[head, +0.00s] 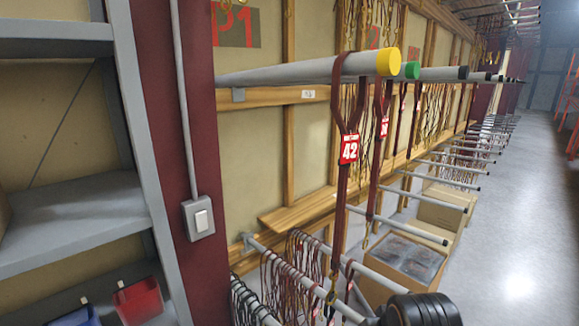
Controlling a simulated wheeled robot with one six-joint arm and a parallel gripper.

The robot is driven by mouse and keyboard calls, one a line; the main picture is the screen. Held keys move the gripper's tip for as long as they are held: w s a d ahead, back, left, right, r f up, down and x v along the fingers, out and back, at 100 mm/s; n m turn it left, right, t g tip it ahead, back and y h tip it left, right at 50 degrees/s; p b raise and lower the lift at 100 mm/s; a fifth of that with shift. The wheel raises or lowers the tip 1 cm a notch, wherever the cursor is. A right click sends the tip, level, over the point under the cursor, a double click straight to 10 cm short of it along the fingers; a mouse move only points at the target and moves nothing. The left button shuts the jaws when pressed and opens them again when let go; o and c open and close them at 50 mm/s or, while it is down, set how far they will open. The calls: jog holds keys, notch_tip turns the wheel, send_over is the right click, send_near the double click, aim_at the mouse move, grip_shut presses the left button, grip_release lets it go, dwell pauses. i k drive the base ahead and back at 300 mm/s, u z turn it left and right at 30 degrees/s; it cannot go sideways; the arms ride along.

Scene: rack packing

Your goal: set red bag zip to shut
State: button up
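A red bag (138,301) sits low at the left of the head view, on the bottom visible shelf of the grey rack. A small white piece shows at its top left corner. It is too small and cut off by the lower edge to tell whether its zip is open or shut. My gripper's fingers are not in view. A black rounded part at the bottom right seems to be part of my arm, well to the right of the red bag.
A blue bag (82,317) lies left of the red one. A grey shelf unit (75,215) fills the left. Grey rails (300,72) with hanging straps, one tagged 42 (349,150), jut out mid-view. Cardboard boxes (375,290) stand below. The aisle floor (520,220) at right is clear.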

aim_at(140, 302)
jog(key=u, duration=1.45)
jog(key=i, duration=1.2)
jog(key=u, duration=0.45)
